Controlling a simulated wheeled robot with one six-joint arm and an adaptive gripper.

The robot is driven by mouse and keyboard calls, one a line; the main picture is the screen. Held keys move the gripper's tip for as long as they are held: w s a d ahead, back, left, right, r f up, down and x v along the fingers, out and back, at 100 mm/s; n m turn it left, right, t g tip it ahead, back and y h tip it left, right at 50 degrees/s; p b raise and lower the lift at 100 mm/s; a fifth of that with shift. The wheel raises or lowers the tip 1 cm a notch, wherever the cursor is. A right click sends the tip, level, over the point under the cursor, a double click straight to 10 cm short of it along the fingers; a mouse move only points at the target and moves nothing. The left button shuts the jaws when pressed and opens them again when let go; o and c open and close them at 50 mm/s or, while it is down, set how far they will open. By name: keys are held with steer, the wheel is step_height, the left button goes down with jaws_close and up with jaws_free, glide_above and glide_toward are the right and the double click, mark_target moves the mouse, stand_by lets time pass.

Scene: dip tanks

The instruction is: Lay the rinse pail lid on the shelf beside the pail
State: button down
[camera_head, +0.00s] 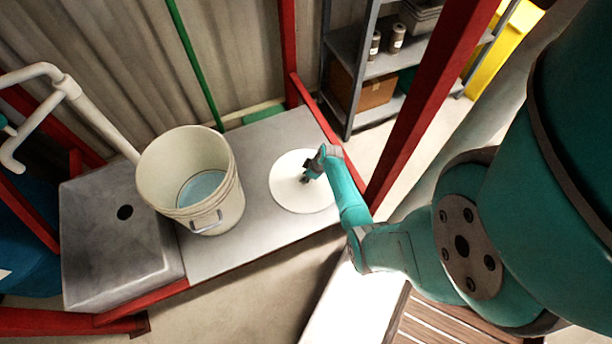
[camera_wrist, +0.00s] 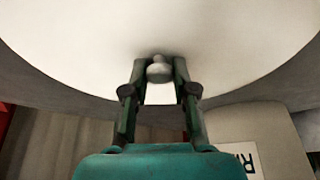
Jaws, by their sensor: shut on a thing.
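The rinse pail (camera_head: 195,180) is a cream bucket with a wire handle, standing open on the grey shelf (camera_head: 262,140) with bluish water inside. The pail lid (camera_head: 290,193) is a round white disc to the right of the pail, over the shelf. My gripper (camera_head: 306,178) is at the lid's middle. In the wrist view the lid (camera_wrist: 230,45) fills the top, and my gripper (camera_wrist: 160,70) is shut on its small knob (camera_wrist: 159,69). I cannot tell whether the lid touches the shelf. Part of a pail with lettering (camera_wrist: 255,140) shows below the lid.
A grey sink (camera_head: 110,235) adjoins the shelf on the left, with a white pipe (camera_head: 85,105) above it. Red frame posts (camera_head: 425,100) stand close to my arm on the right. A grey rack (camera_head: 375,65) with cans and a box stands behind.

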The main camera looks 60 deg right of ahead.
steer(key=c, duration=0.9)
jaws_free()
steer(key=a+v, duration=0.1)
steer(key=v, duration=1.1)
steer(key=s+a+r+m+t+h, duration=0.15)
steer(key=s+a, duration=0.25)
steer(key=a, duration=0.7)
steer(key=s+a+r+t+h, duration=0.2)
steer(key=s+a, duration=0.1)
steer(key=a, duration=0.8)
steer(key=s+a+r+t+y, duration=0.1)
steer(key=s+a+r+t, duration=0.1)
steer(key=r, duration=0.8)
steer(key=s+a+r+t+y, duration=0.1)
steer(key=s+a+r+t, duration=0.1)
steer(key=s+a+r, duration=0.3)
steer(key=s+a+r+t+y, duration=0.1)
steer(key=s+a+r+t, duration=0.2)
steer(key=r, duration=1.1)
steer(key=shift+s+a+r, duration=0.2)
steer(key=shift+s+a, duration=0.05)
steer(key=shift+s, duration=0.5)
steer(key=shift+s+a+r, duration=0.2)
steer(key=shift+s, duration=0.5)
